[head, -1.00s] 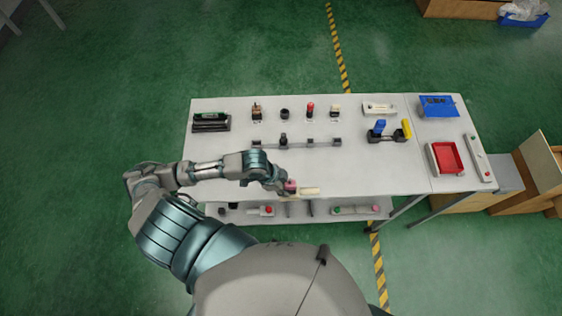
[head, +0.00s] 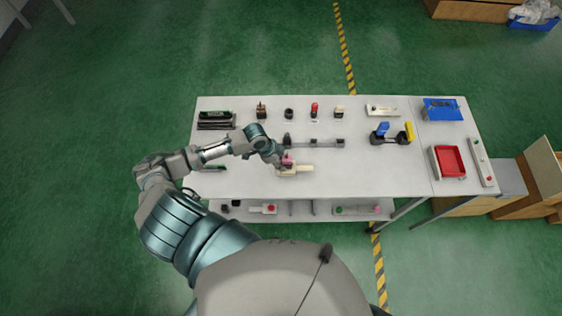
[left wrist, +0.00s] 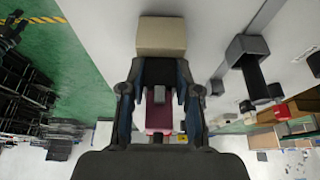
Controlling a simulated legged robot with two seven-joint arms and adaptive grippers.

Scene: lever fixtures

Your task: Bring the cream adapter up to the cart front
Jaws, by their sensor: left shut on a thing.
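The cream adapter (head: 304,168) is a pale block at the tip of my left gripper (head: 281,163), over the front half of the cart's white top (head: 350,180). A pink part shows beside the fingers. In the left wrist view the cream adapter (left wrist: 161,36) sticks out beyond the fingertips of my left gripper (left wrist: 158,75). The fingers are shut on it, and a dark piece and a pink piece show between them. Whether it touches the top is unclear. My right gripper is not in view.
A grey bar with dark fixtures (head: 313,142) lies just behind the gripper. Small levers and knobs (head: 314,110) stand in a back row. A blue and yellow fixture (head: 390,133) and a red tray (head: 447,161) are at right. The top right of the gripper is clear.

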